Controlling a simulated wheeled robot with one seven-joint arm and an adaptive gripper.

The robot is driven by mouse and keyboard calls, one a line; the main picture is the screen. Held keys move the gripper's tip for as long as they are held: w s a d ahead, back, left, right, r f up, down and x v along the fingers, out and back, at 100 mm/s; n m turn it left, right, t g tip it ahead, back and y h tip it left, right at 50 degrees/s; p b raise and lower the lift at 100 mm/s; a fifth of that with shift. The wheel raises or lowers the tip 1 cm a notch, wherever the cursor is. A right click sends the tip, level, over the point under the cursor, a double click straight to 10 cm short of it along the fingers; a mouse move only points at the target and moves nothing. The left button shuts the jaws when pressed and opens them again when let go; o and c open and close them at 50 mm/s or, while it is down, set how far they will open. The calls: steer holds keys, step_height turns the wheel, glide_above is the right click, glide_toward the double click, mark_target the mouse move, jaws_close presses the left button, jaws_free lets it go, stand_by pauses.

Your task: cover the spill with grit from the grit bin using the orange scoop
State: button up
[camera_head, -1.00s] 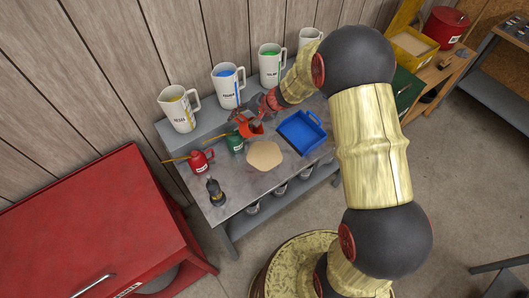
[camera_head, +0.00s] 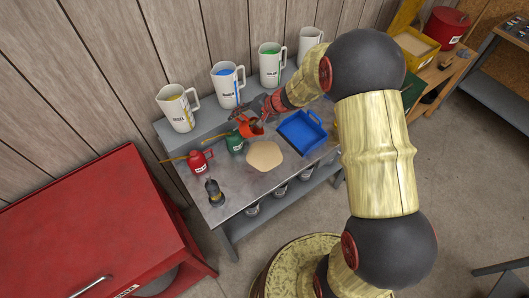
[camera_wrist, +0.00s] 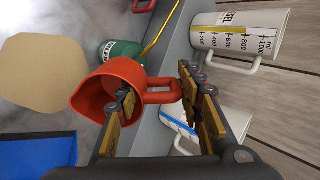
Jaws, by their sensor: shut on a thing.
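The orange scoop (camera_head: 248,129) is held above the grey bench, behind and left of a flat tan patch (camera_head: 264,156) where the spill would be. My gripper (camera_head: 267,106) is shut on the scoop's handle. In the wrist view the scoop (camera_wrist: 125,72) is tilted with its mouth toward the tan patch (camera_wrist: 42,72), apart from it. The visible inside looks empty; its bottom is partly hidden. The handle lies between the fingers of my gripper (camera_wrist: 165,98). The patch looks grit-coloured, and I see no wet area around it. The yellow grit bin (camera_head: 432,51) holds tan grit at the upper right.
A green can (camera_head: 236,145) stands close beside the scoop, with a red can (camera_head: 199,160) farther left. A blue tray (camera_head: 299,133) lies right of the patch. Several white measuring jugs (camera_head: 228,86) stand on the back ledge. A dark bottle (camera_head: 214,191) stands at front left.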

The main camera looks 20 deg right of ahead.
mark_target(241, 126)
steer(key=shift+f+b, duration=0.4)
steer(key=shift+b, duration=0.05)
steer(key=shift+s+d+f+t+y+b, duration=0.1)
steer(key=shift+f+t+y+b, duration=0.05)
steer(key=shift+f+b, duration=0.55)
steer(key=shift+s+d+f+t+y+b, duration=0.1)
steer(key=shift+f+t+y+b, duration=0.05)
steer(key=shift+f+b, duration=0.55)
steer(key=f+b, duration=0.1)
steer(key=b, duration=0.1)
steer(key=f+b, duration=0.1)
steer(key=f, duration=0.1)
steer(key=shift+d+y+b, duration=0.2)
steer(key=shift+y+b, duration=0.1)
steer(key=shift+b, duration=0.05)
steer(key=shift+s+r+t, duration=0.1)
steer(key=shift+r+t, duration=0.05)
steer(key=shift+t, duration=0.15)
steer(key=shift+s+d+f+t+y+b, duration=0.25)
steer(key=shift+s+d+t+y+b, duration=0.3)
steer(key=shift+b, duration=0.6)
steer(key=shift+s+d+f+t+y+b, duration=0.1)
steer(key=shift+d+f+t+y+b, duration=0.25)
steer(key=shift+y+b, duration=0.6)
